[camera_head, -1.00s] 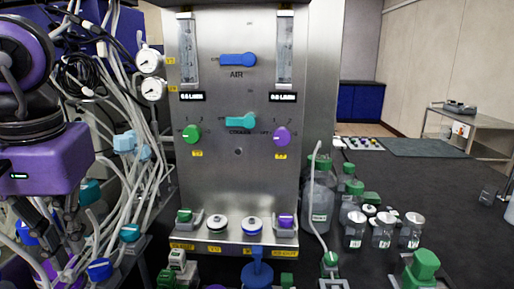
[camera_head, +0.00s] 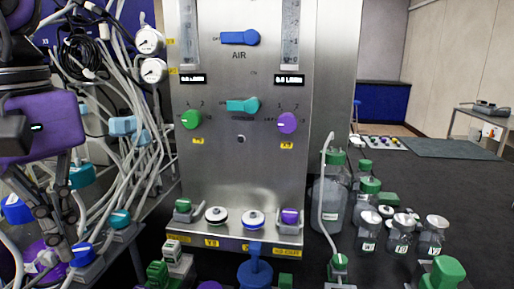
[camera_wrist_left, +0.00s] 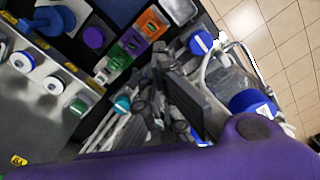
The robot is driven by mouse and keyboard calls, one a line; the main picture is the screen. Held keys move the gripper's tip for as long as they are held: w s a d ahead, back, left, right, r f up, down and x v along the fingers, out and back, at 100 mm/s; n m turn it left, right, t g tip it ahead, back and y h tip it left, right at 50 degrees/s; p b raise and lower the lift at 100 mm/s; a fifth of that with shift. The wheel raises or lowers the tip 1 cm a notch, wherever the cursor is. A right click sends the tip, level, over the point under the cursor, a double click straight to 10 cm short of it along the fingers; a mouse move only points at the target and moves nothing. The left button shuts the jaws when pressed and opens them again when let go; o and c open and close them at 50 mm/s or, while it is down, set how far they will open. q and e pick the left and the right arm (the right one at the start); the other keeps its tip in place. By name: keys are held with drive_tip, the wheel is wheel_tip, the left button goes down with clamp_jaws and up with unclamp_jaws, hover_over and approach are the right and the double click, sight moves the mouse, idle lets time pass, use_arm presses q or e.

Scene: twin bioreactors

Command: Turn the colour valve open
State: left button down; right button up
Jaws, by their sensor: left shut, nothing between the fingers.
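The steel panel (camera_head: 240,155) faces me in the head view. A teal lever valve (camera_head: 243,105) sits at its middle, with its handle lying level; the small label under it is blurred. A blue lever valve (camera_head: 240,38) marked AIR is above it, also level. My left gripper (camera_head: 55,225) hangs at the left edge, well away from the panel and beside the tubing, pointing down. It is shut and empty. In the left wrist view its dark fingers (camera_wrist_left: 185,100) show in front of bottles and tubes. The teal lever does not clearly show there. My right gripper is out of view.
A green knob (camera_head: 191,119) and a purple knob (camera_head: 287,123) flank the teal valve. White tubes (camera_head: 120,150) and gauges crowd the left side. Bottles (camera_head: 330,205) and jars stand on the dark bench to the right. The space before the panel face is clear.

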sight(78, 254)
use_arm(q)
wheel_tip(78, 254, down, 4)
drive_tip(key=shift+f+b, duration=0.15)
drive_tip(key=shift+b, duration=0.9)
drive_tip(key=shift+s+a+f, duration=0.1)
drive_tip(key=shift+s+f, duration=0.1)
drive_tip(key=shift+s, duration=0.05)
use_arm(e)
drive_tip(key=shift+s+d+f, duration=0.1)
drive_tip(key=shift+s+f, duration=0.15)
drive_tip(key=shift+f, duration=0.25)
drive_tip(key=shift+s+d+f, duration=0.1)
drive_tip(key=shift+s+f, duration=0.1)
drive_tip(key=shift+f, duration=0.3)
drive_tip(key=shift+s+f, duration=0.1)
use_arm(q)
drive_tip(key=shift+w+d, duration=0.35)
drive_tip(key=shift+w, duration=0.1)
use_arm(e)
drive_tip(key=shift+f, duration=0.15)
use_arm(q)
drive_tip(key=shift+w+d+b, duration=0.3)
drive_tip(key=shift+w+b, duration=0.05)
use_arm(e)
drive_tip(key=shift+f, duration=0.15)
